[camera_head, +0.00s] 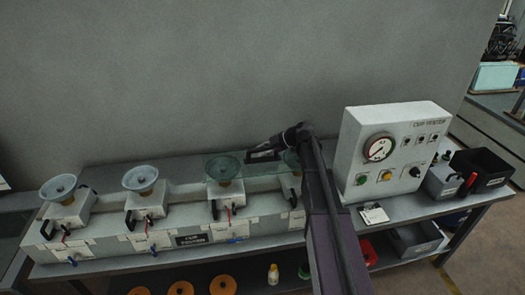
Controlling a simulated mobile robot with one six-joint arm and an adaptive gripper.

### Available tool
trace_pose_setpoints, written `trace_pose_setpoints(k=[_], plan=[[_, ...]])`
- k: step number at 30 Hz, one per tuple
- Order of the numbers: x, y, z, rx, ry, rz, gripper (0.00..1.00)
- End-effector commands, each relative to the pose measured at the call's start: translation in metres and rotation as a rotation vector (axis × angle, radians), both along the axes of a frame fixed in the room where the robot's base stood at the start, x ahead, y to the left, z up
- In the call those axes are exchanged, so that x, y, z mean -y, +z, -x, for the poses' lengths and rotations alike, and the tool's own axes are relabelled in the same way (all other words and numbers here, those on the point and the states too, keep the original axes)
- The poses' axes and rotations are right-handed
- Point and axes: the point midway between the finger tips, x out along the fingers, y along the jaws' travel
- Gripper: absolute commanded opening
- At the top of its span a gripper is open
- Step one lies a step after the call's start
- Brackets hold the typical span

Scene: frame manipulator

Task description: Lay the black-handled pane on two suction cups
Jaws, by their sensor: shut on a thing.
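A clear, faintly green pane (262,182) extends over the third suction cup from the left (223,168) and the fourth cup (291,160). Both cups look greenish through it. My arm partly hides the fourth cup. I cannot tell whether the pane touches the cups or is just above them. The pane's black handle (262,155) is near its back edge. My gripper (268,146) is shut on this handle. Two more cups, the far left one (58,187) and the second one (140,179), are uncovered.
The cups stand on white blocks along a bench (100,254). A white tester box with a gauge (392,150) stands close to the right of my arm. Grey and black bins (481,168) are at the right end. A grey wall (230,70) rises behind.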

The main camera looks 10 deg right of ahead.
Motion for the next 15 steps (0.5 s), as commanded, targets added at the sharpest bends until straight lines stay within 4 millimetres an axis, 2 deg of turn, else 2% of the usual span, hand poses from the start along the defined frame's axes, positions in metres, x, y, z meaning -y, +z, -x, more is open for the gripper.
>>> trace_pose_setpoints(k=[1,2,5,6,15], plan=[[-0.0002,0.0009,-0.0002,0.001,-0.001,-0.003,0.0],[-0.0002,0.0009,-0.0002,0.001,-0.001,-0.003,0.3],[-0.0001,0.0007,-0.0001,0.001,-0.001,-0.003,0.6],[0.0,0.0007,-0.0002,0.001,-0.001,-0.003,0.64],[0.0005,-0.0006,0.0001,-0.001,0.0,0.002,0.64]])
